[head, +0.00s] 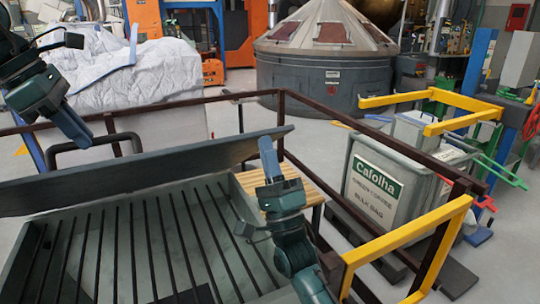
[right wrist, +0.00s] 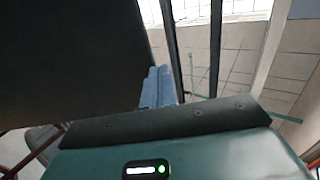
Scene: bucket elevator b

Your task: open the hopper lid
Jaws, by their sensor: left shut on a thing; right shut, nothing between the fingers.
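The hopper lid (head: 150,165) is a long dark slab, tilted up along the far side of the hopper. The hopper (head: 30,283) is a grey-green bin, and its barred grate shows below the lid. A dark bar handle (head: 122,137) stands out beyond the lid's upper edge. My left gripper (head: 86,141) is shut on this handle. My right gripper (head: 266,143) is shut and empty, its blue fingers pointing up by the lid's right end. In the right wrist view the shut fingers (right wrist: 158,87) are beside a large dark panel, likely the lid; contact is unclear.
Brown rails (head: 281,120) run behind and to the right of the hopper. A yellow rail (head: 405,232) stands at the right front. A wooden slatted surface (head: 300,187) lies beside my right gripper. A grey bulk bin (head: 385,190) stands beyond the right rail.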

